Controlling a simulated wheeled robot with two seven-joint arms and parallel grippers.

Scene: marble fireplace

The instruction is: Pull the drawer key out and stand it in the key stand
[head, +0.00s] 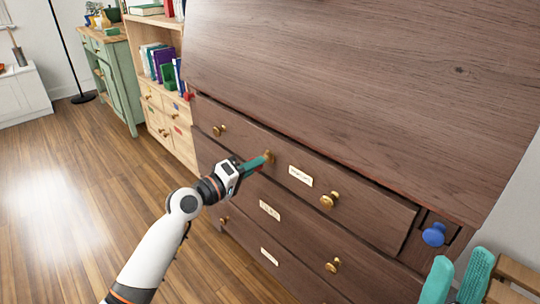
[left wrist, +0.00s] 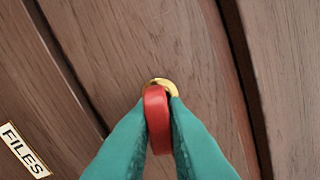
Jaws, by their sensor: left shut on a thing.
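The drawer key's red bow (left wrist: 157,120) shows upright between the teal fingers of my left gripper (head: 266,159) in the left wrist view. My left gripper is shut on it. The key points into a round brass lock plate (left wrist: 161,84) on the dark wooden drawer front (head: 240,146); its shaft is hidden. My right gripper (head: 456,282) is at the lower right of the head view, its two teal fingers apart with nothing seen between them. I cannot make out a key stand for sure; a blue rounded thing (head: 433,235) sits by the cabinet's right side.
Brass knobs (head: 329,199) and white label plates (head: 300,176) sit on the drawer fronts. A bookshelf (head: 165,100) and a green cabinet (head: 118,75) stand at the left. A wooden piece (head: 518,275) is beside my right gripper. The wooden floor (head: 70,190) at the left is clear.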

